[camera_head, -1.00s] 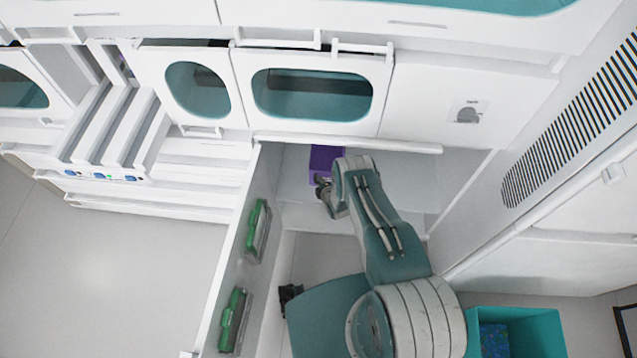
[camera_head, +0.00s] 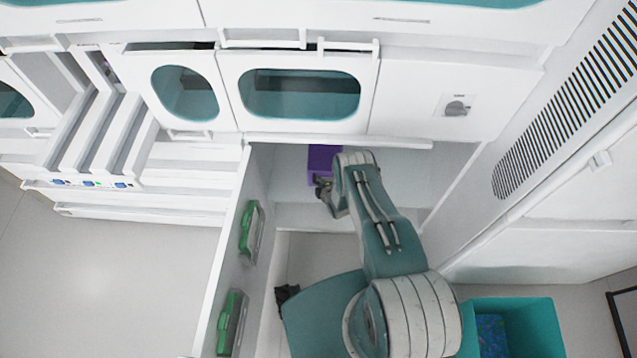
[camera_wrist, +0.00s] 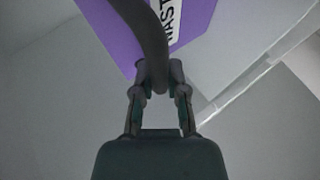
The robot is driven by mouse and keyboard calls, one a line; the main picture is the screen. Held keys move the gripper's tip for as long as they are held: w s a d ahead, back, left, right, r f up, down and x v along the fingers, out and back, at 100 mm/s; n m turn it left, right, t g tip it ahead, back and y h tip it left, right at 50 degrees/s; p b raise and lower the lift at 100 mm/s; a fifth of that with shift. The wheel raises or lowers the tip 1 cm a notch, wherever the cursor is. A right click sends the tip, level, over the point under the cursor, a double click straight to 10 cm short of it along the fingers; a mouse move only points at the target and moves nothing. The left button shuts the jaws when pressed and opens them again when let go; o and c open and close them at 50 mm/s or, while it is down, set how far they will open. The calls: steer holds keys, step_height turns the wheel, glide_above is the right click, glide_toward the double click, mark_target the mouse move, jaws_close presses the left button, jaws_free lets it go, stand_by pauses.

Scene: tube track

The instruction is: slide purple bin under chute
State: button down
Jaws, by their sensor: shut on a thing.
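The purple bin (camera_head: 323,158) sits inside the white cabinet recess under the upper doors, mostly hidden behind the cabinet edge and my arm. In the wrist view the bin (camera_wrist: 112,40) fills the upper middle, with a white label bearing partly hidden black letters. My gripper (camera_head: 324,187) is at the bin's near side in the head view. In the wrist view my gripper (camera_wrist: 160,72) is shut on the bin's dark curved handle (camera_wrist: 146,27). No chute can be made out in these frames.
An open white cabinet door (camera_head: 232,255) with green-handled parts stands left of my arm. A vented wall panel (camera_head: 570,120) closes the right side. A teal box (camera_head: 535,325) with blue contents stands on the floor at lower right. The recess right of the bin looks clear.

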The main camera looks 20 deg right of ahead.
steer(key=shift+d, duration=0.15)
steer(key=shift+s+d, duration=0.4)
steer(key=shift+d, duration=0.45)
steer(key=shift+s+d, duration=0.35)
steer(key=shift+d, duration=0.5)
steer(key=shift+s+d, duration=0.1)
steer(key=shift+d, duration=0.1)
steer(key=shift+s+d, duration=0.35)
steer(key=shift+d, duration=0.5)
steer(key=shift+s+d, duration=0.35)
steer(key=shift+d, duration=0.55)
steer(key=shift+s+d, duration=0.4)
steer(key=shift+d, duration=0.5)
steer(key=shift+s+d, duration=0.35)
steer(key=shift+d, duration=0.5)
steer(key=shift+s+d, duration=0.25)
steer(key=shift+d, duration=0.35)
steer(key=shift+s+d, duration=0.3)
steer(key=shift+d, duration=0.3)
steer(key=shift+s+d, duration=0.25)
steer(key=shift+d, duration=0.35)
